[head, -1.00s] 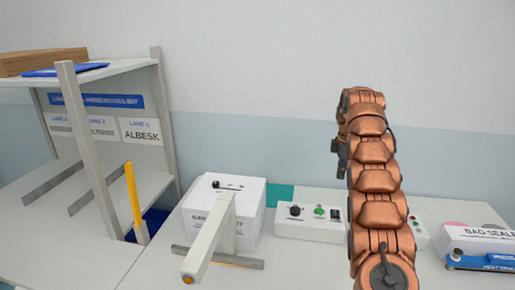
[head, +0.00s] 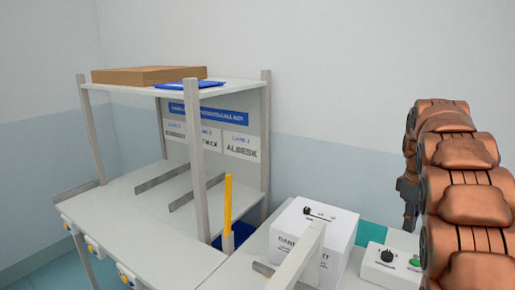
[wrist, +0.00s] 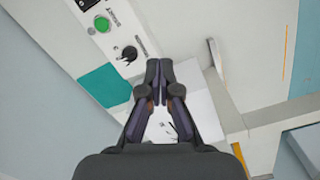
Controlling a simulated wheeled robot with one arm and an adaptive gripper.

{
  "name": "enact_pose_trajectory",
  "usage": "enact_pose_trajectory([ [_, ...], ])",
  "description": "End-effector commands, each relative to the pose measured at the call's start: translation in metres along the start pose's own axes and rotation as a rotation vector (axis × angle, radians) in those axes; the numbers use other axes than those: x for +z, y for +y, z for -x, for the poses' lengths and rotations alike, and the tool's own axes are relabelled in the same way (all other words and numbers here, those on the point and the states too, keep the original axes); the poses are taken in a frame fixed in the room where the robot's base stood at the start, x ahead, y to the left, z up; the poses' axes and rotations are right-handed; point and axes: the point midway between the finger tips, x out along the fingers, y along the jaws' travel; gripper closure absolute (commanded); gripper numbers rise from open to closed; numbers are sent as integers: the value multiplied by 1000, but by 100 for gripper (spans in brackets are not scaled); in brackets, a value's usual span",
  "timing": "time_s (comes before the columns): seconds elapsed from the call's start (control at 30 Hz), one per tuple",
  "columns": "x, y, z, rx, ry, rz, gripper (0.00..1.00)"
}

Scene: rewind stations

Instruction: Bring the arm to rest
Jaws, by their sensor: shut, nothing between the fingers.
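My arm rises in copper-coloured segments at the right of the head view. My gripper (head: 409,190) shows there as a dark shape at the arm's left edge, partly hidden by the arm. In the wrist view my gripper (wrist: 158,72) points down with its two dark fingers together and nothing between them. It hangs above the bench, over the white box (wrist: 205,110), which also shows in the head view (head: 335,235). I cannot tell its exact height.
A control box (head: 385,262) with a black knob and green button stands right of the white box. A teal patch (head: 372,233) lies behind. At left is a shelf rack (head: 235,95) with a cardboard box (head: 150,75) on top. A yellow post (head: 228,205) stands near the rack.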

Motion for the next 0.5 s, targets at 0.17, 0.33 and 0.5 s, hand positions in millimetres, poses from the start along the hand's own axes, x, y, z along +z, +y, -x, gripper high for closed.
enact_pose_trajectory([
  [0.17, 3, -55, 7, -9, -11, -87, 100],
  [0.33, 11, -105, 6, -21, -17, -168, 100],
  [0.5, 24, -156, 2, -34, -26, -242, 100],
])
